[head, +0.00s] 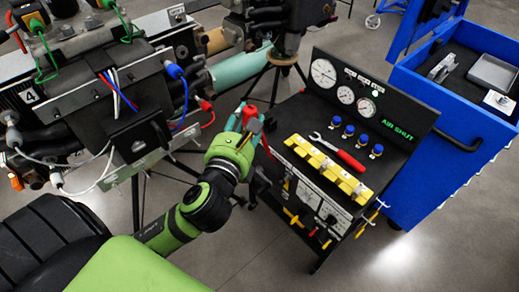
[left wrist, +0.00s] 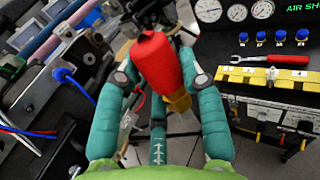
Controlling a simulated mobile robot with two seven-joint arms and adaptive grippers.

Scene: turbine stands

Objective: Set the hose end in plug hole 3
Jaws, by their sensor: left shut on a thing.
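The hose end, red with a brass-yellow part (left wrist: 155,62), is between the teal fingers of my left gripper (left wrist: 160,78), which is shut on it. In the head view the red hose end (head: 249,113) shows at the tip of my left gripper (head: 243,124), left of the panel stand. The yellow strip (head: 325,167), which seems to carry the plug holes, lies on the stand's shelf, right of the gripper and apart from it. It also shows in the left wrist view (left wrist: 270,77), with small number labels. I cannot make out hole 3 clearly. My right gripper is not in view.
A wrench with a red handle (head: 345,157) and several blue-capped fittings (head: 349,131) sit behind the strip. The gauge panel (head: 380,105) rises behind them. The turbine rig (head: 115,85) with cables stands left. A blue tool cart (head: 440,120) stands right.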

